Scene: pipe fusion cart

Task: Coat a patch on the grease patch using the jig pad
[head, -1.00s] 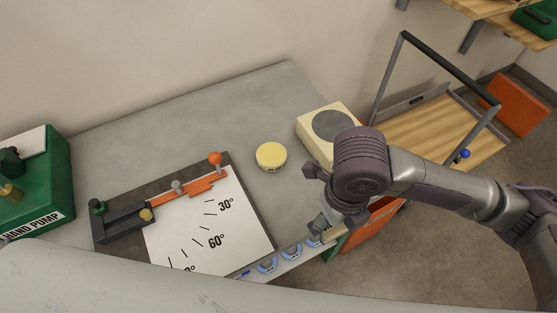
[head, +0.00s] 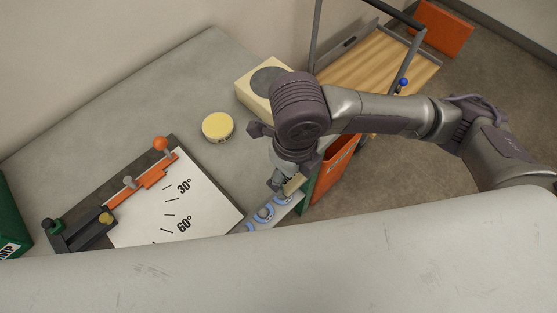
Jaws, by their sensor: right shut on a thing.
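My right gripper (head: 282,184) points down at the right end of a strip with blue curved marks. It is shut on a small beige block (head: 294,185), which looks like the jig pad, partly hidden by the fingers. A cream block with a dark grey round patch (head: 268,78) stands behind my right arm, which covers part of it; I cannot tell for sure that this is the grease patch. A round yellow-topped tin (head: 217,127) stands left of the gripper, apart from it. My left gripper is not in view.
A white angle board (head: 175,208) with an orange-knobbed clamp lies at the left. A green box (head: 10,232) is cut off at the left edge. An orange bin (head: 333,170) and a wooden-decked cart (head: 372,72) are at the right. The grey top (head: 130,105) is clear behind the board.

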